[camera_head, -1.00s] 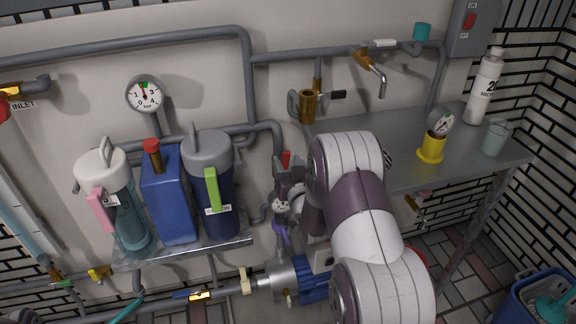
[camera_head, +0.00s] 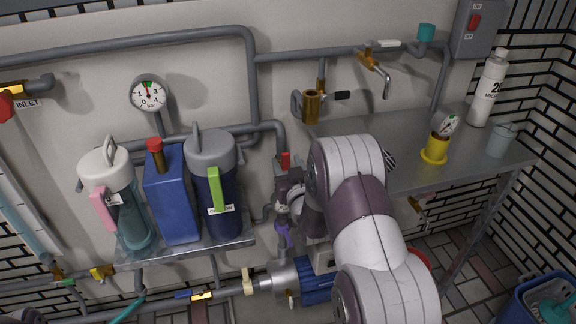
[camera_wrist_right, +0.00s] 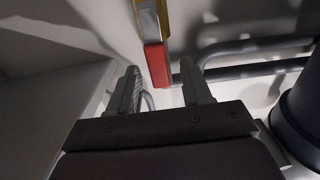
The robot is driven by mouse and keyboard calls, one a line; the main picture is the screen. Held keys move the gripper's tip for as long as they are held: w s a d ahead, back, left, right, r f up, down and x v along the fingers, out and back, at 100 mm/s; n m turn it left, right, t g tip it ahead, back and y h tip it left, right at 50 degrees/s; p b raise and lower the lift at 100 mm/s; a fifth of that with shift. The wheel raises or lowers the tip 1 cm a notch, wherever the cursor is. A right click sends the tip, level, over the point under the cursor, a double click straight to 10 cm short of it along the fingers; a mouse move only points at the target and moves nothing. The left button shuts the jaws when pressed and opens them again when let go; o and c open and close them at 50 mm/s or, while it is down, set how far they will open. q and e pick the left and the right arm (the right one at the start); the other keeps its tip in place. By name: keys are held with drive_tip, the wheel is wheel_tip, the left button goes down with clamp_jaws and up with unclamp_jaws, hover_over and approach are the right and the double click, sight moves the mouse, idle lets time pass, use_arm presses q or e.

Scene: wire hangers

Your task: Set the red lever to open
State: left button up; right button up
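The red lever (camera_head: 286,160) shows as a small red tip in the head view, by the grey pipe right of the shelf. In the right wrist view the red lever (camera_wrist_right: 157,65) has a red end on a yellow and metal stem, coming down from the top. My right gripper (camera_wrist_right: 160,80) is open, with one finger on each side of the red end. A gap shows between the lever and each finger. In the head view my right gripper (camera_head: 288,174) is small and partly hidden by my right arm. My left gripper is not in view.
A shelf (camera_head: 190,249) left of my right gripper holds a white-lidded jug (camera_head: 118,200), a blue canister (camera_head: 172,200) and a dark jug (camera_head: 212,180). A metal table (camera_head: 400,175) stands right of my arm. A blue pump (camera_head: 316,285) sits below. Grey pipes run along the wall.

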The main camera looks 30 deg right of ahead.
drive_tip(key=shift+s, duration=0.1)
drive_tip(key=p+v, duration=0.2)
drive_tip(key=v, duration=1)
drive_tip(key=shift+s, duration=0.25)
drive_tip(key=shift+a, duration=0.1)
